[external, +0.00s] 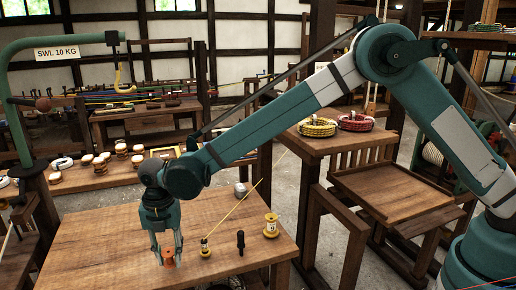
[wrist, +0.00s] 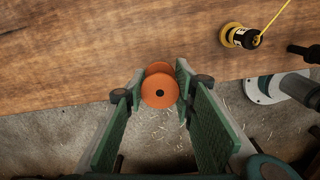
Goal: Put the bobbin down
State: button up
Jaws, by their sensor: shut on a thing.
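An orange bobbin (external: 169,260) is held between the fingertips of my gripper (external: 167,252) at the front part of the wooden table (external: 110,233). In the wrist view the orange bobbin (wrist: 160,92) sits between the two green fingers of my gripper (wrist: 159,88), its round end with a dark centre hole facing the camera. It overlaps the table's edge there, with floor showing below it. I cannot tell whether it touches the tabletop.
A yellow-and-black bobbin (external: 205,249) with a taut yellow line stands to the right; it also shows in the wrist view (wrist: 241,37). A dark peg (external: 240,242) and a yellow spool (external: 271,226) are farther right. The table's left part is clear.

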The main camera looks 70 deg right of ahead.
aim_at(171, 264)
jog(key=shift+f+b, duration=0.35)
jog(key=shift+f, duration=1.5)
jog(key=shift+f, duration=0.2)
jog(key=o, duration=0.7)
jog(key=shift+o, duration=0.2)
jog(key=shift+r, duration=0.25)
notch_tip(171, 264, up, 12)
jog(key=shift+f+p, duration=0.1)
jog(key=shift+p, duration=0.75)
